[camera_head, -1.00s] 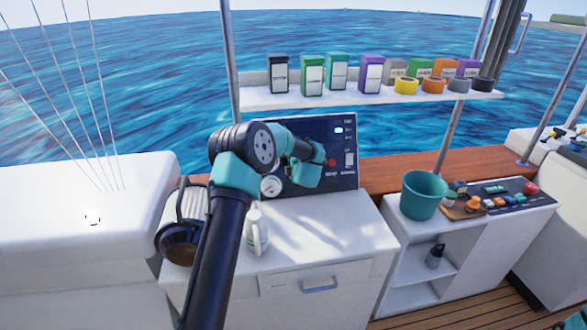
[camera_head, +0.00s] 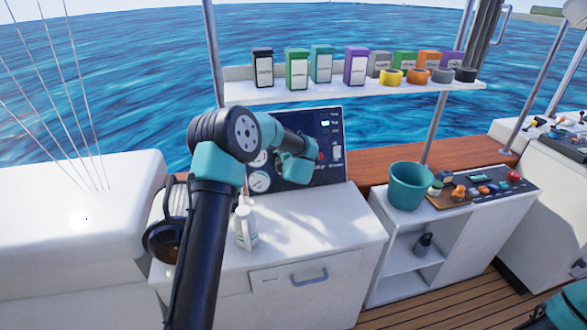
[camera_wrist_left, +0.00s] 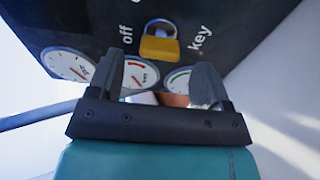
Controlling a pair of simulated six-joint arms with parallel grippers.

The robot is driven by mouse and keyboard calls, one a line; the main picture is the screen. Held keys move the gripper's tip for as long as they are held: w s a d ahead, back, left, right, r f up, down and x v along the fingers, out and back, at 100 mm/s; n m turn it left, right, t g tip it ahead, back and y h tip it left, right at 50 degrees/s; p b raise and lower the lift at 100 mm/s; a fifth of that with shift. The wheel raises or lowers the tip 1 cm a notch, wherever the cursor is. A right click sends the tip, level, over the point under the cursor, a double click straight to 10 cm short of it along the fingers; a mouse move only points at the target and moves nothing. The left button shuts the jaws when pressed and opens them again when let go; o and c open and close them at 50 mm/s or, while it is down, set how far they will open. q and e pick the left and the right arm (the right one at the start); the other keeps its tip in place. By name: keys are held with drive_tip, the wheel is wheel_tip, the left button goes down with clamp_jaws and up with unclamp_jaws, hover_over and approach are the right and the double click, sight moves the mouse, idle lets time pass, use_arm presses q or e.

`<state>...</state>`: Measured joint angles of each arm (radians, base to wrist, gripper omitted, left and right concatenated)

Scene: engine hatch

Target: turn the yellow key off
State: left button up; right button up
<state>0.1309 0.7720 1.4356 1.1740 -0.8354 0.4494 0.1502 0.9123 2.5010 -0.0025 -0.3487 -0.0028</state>
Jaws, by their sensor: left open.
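The yellow key (camera_wrist_left: 160,47) shows on the dark panel in the left wrist view, between the words "off" and "key". In the head view my left arm's wrist is in front of the control panel (camera_head: 318,130) and hides the key. My left gripper (camera_wrist_left: 160,82) is open and empty. Its two fingertips point at the panel, just below the key in the wrist view, with the key roughly midway between them. I cannot tell whether they touch anything. My right gripper is not seen.
Round gauges (camera_wrist_left: 140,74) sit beside the key. A white bottle (camera_head: 246,227) stands on the white cabinet (camera_head: 320,225) below the panel. A teal bucket (camera_head: 409,187) stands to the right. A shelf (camera_head: 300,93) with boxes and tape rolls is above.

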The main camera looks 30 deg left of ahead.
use_arm(q)
drive_tip(key=v, duration=1.3)
drive_tip(key=shift+s, duration=0.1)
